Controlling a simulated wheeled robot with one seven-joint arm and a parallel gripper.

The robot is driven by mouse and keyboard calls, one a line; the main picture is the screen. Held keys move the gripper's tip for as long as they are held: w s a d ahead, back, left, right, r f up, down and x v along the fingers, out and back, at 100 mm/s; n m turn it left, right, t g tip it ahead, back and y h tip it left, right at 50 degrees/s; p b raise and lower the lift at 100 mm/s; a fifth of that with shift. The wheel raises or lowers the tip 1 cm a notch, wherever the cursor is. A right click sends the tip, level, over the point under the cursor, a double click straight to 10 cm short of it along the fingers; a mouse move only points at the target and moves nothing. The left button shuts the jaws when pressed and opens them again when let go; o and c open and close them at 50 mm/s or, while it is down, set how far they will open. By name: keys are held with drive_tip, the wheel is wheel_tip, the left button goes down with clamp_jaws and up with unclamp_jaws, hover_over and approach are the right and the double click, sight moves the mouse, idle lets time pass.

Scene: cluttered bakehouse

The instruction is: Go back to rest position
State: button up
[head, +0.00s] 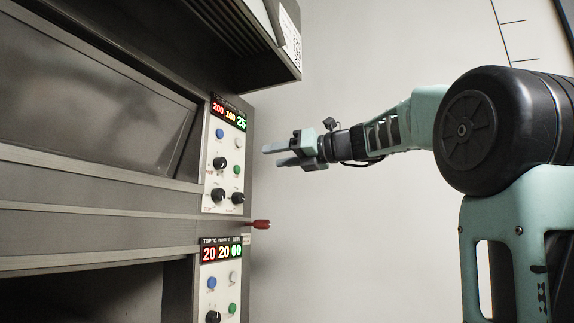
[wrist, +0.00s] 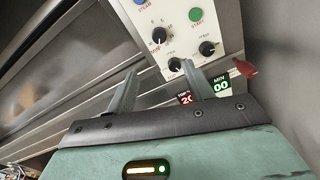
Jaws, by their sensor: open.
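My gripper (head: 272,155) is open and empty in the head view, with its fingers pointing left. It is in the air to the right of the oven's upper control panel (head: 227,160), apart from it in the picture. In the wrist view my gripper's two fingers (wrist: 152,92) stand apart with nothing between them. Beyond them is the control panel (wrist: 183,35) with black knobs, a green button and a blue button. My arm extends from the right side of the head view.
A deck oven (head: 100,210) fills the left side. The lower control panel (head: 221,280) reads 20, 20, 00. A red-tipped handle (head: 261,224) sticks out from the oven's right edge. A dark hood (head: 265,60) overhangs above.

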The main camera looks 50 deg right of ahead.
drive_tip(key=shift+v, duration=0.9)
